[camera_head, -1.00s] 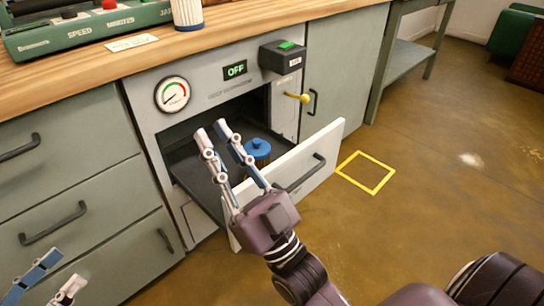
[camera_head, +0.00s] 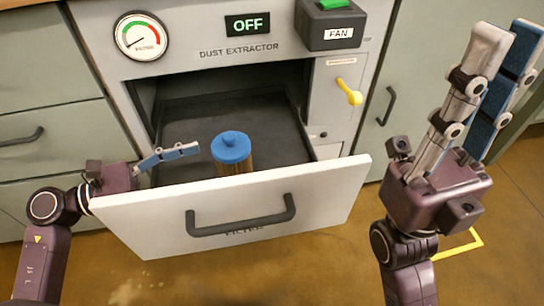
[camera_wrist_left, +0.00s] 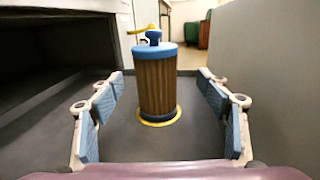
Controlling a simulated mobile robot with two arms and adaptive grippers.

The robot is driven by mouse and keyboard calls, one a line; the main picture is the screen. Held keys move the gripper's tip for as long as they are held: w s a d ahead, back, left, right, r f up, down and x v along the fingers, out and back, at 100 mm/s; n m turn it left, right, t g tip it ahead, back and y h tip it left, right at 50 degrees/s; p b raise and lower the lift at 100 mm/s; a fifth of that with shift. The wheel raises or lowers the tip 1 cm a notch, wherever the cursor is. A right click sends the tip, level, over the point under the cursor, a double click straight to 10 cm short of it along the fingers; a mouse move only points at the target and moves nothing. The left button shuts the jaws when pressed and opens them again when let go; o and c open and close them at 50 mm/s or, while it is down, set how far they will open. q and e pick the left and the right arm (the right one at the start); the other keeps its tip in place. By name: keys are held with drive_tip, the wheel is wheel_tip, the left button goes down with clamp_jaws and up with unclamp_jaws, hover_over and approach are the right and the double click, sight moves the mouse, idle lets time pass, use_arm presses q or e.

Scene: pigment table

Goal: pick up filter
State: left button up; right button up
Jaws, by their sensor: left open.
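The filter (camera_head: 232,148), a pleated brown cylinder with a blue cap and knob, stands upright in the open drawer (camera_head: 150,222). In the left wrist view the filter (camera_wrist_left: 158,90) is centred ahead, with a yellow ring at its base. My left gripper (camera_head: 188,153) is open and low over the drawer's left side, pointing at the filter. In the wrist view its fingers are spread to either side, nearer than the filter, not touching it. The drawer front partly hides this gripper in the head view. My right gripper (camera_head: 507,48) is open and empty, raised at the right.
The dust extractor housing (camera_head: 200,75) stands above and behind the drawer, with a gauge (camera_head: 141,36), an OFF display (camera_head: 248,24), a fan switch box (camera_head: 332,25) and a yellow lever (camera_head: 349,92). The drawer's handle (camera_head: 240,216) faces front. Yellow floor marking (camera_head: 462,246) lies at right.

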sight(233, 153)
use_arm(q)
drive_tip(key=x, duration=0.4)
drive_tip(key=b+x, duration=0.1)
drive_tip(key=x, duration=0.1)
drive_tip(key=b+x, duration=0.1)
drive_tip(key=x, duration=0.1)
drive_tip(key=shift+w+r, duration=0.3)
drive_tip(key=shift+w, duration=0.15)
drive_tip(key=shift+c, duration=0.3)
drive_tip(key=c, duration=1.4)
